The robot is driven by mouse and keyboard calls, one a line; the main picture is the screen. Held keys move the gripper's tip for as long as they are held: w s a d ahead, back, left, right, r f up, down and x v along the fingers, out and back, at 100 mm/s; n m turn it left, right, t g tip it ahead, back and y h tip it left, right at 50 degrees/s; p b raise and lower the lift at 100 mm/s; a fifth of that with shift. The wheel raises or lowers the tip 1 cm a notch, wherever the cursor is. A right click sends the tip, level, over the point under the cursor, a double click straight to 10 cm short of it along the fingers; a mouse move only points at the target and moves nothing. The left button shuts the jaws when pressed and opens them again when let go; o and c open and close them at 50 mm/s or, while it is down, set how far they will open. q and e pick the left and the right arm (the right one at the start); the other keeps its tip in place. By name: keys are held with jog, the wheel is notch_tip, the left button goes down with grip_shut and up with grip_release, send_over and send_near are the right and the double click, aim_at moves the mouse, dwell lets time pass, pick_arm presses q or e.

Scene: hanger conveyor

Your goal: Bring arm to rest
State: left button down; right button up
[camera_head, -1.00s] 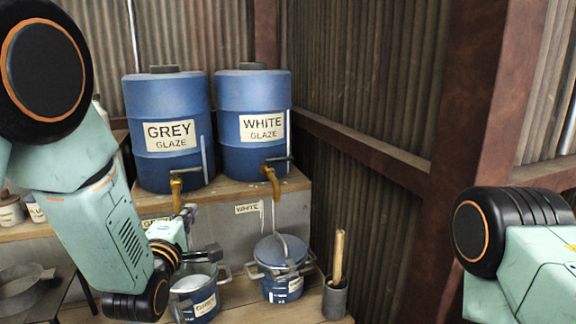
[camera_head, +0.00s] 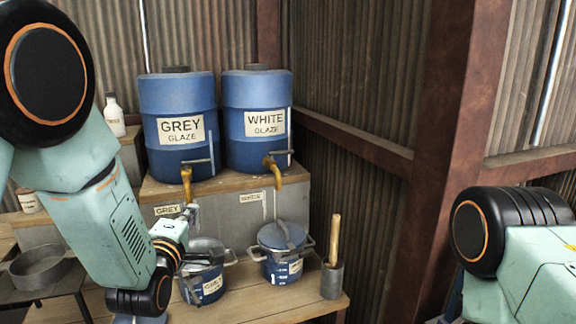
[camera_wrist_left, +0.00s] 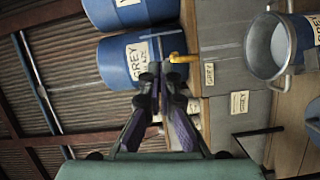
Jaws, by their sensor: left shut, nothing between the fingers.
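My left arm (camera_head: 118,222) comes down from the upper left in the head view, bent at the elbow. Its gripper (camera_head: 192,213) is in front of the counter, partly hidden by its own wrist. In the left wrist view the gripper (camera_wrist_left: 160,72) is shut and empty, its fingertips close together in front of the grey glaze barrel. The gripper appears apart from the barrel and its tap. My right arm (camera_head: 520,250) shows at the lower right of the head view; its gripper is out of the picture.
The grey glaze barrel (camera_head: 180,152) and white glaze barrel (camera_head: 257,150) stand on the raised counter with brass taps. Below are a grey-labelled pot (camera_head: 205,284), a lidded pot (camera_head: 283,268) and a grey cup (camera_head: 332,281) with a wooden stick. A metal pan (camera_head: 40,268) sits left.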

pick_arm(q)
jog(key=s+a+f+m+g+b, duration=0.1)
jog(key=s+f+m+g, duration=0.6)
jog(key=f, duration=0.6)
jog(key=s+a+f+m+g+b, duration=0.1)
jog(key=s+f+m+g+b, duration=0.15)
jog(key=s+f+m, duration=0.65)
jog(key=s+f+g+b, duration=0.2)
jog(key=s+f+g, duration=0.2)
jog(key=s+f, duration=0.6)
jog(key=s+f+g+b, duration=0.2)
jog(key=s+f+g, duration=0.2)
jog(key=s+f, duration=0.6)
jog(key=s, duration=0.7)
jog(key=shift+s+a, duration=0.2)
jog(key=shift+s, duration=0.1)
pick_arm(e)
notch_tip(320, 180, down, 8)
jog(key=w, duration=0.1)
jog(key=shift+r, duration=0.25)
pick_arm(q)
jog(key=shift+s, duration=0.15)
pick_arm(e)
jog(key=shift+s, duration=0.2)
jog(key=shift+w, duration=0.15)
